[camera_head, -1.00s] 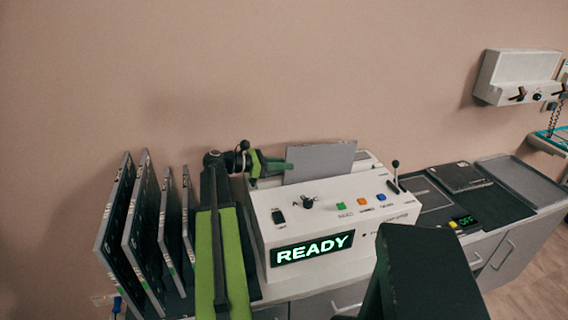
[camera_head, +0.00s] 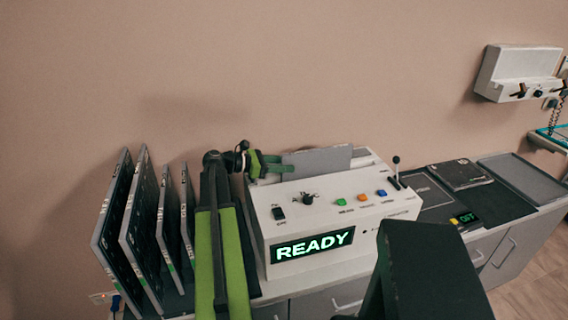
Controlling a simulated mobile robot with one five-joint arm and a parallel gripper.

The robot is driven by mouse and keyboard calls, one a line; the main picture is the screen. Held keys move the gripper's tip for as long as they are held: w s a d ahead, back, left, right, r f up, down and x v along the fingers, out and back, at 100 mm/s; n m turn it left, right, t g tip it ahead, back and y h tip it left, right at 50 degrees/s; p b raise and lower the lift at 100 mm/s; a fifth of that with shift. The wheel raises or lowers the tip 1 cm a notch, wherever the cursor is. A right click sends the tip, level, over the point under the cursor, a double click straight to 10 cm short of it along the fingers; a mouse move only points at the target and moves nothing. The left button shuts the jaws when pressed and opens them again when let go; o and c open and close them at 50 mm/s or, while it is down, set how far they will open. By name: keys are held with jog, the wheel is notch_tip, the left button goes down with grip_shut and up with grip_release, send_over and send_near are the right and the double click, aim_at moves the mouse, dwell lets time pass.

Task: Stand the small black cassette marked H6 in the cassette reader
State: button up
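A grey, plate-like cassette (camera_head: 322,160) stands upright in the slot along the top of the white cassette reader (camera_head: 390,211), its lower part hidden inside. No H6 mark is legible on it. The reader's front display shows READY in green. My gripper (camera_head: 282,164) is at the cassette's left edge. Its green fingers look spread apart, one on the near side and one on the far side of that edge, so it appears open around it. The far finger is partly hidden.
Several dark cassettes (camera_head: 112,208) stand in a row at the left. A flat dark cassette (camera_head: 460,174) lies on the counter at the right, by a small panel reading OFF (camera_head: 465,218). A black lever (camera_head: 396,166) rises at the reader's right end. A white wall unit (camera_head: 520,70) hangs at far right.

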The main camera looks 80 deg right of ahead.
jog(key=p+v, duration=0.4)
jog(key=v, duration=1.3)
jog(key=shift+w+r, duration=0.15)
notch_tip(320, 180, up, 6)
jog(key=p, duration=0.6)
